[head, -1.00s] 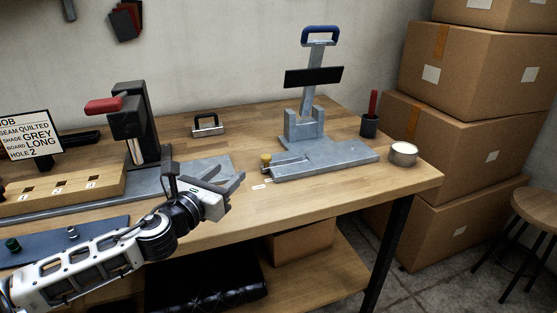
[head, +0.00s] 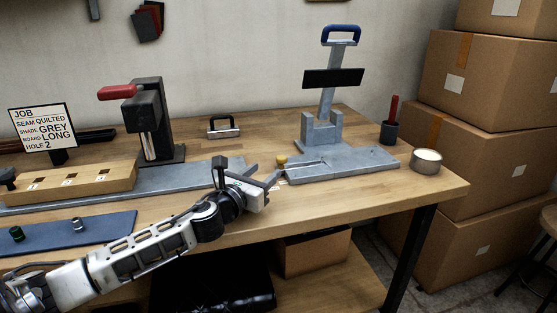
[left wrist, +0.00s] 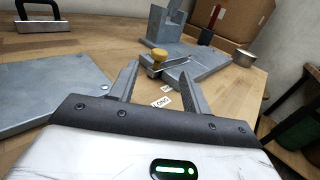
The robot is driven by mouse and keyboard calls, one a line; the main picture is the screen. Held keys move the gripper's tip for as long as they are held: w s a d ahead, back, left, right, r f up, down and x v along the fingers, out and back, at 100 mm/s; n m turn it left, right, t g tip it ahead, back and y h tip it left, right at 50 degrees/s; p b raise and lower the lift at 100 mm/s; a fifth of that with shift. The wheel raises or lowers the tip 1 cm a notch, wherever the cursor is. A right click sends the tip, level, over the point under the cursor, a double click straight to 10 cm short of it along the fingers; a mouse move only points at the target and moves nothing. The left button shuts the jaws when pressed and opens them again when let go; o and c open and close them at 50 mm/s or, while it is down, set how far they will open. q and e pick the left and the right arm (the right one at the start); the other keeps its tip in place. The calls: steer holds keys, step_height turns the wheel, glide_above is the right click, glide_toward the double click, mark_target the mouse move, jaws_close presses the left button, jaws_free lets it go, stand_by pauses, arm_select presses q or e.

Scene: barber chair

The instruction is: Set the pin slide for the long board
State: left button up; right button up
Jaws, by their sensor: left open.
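The pin slide shows a yellow knob (head: 282,160) at the left end of the grey steel fixture (head: 345,165) on the bench. In the left wrist view the brass-yellow knob (left wrist: 158,56) sits on a metal slide beside the fixture base, with a LONG label (left wrist: 161,103) on the wood in front. My left gripper (head: 265,176) is open and empty, just in front of and left of the knob, with the knob beyond its fingertips (left wrist: 160,80). My right gripper is not in view.
A black press with a red handle (head: 118,92) stands left on a grey plate. A wooden block (head: 75,182) with numbered holes, a blue mat (head: 105,236), a handled tool (head: 223,130), a red-handled tool in a cup (head: 389,131) and a round tin (head: 426,162) are on the bench.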

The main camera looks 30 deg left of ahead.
mark_target(279, 159)
arm_select(q)
steer(key=w, duration=0.8)
steer(key=shift+a, duration=0.3)
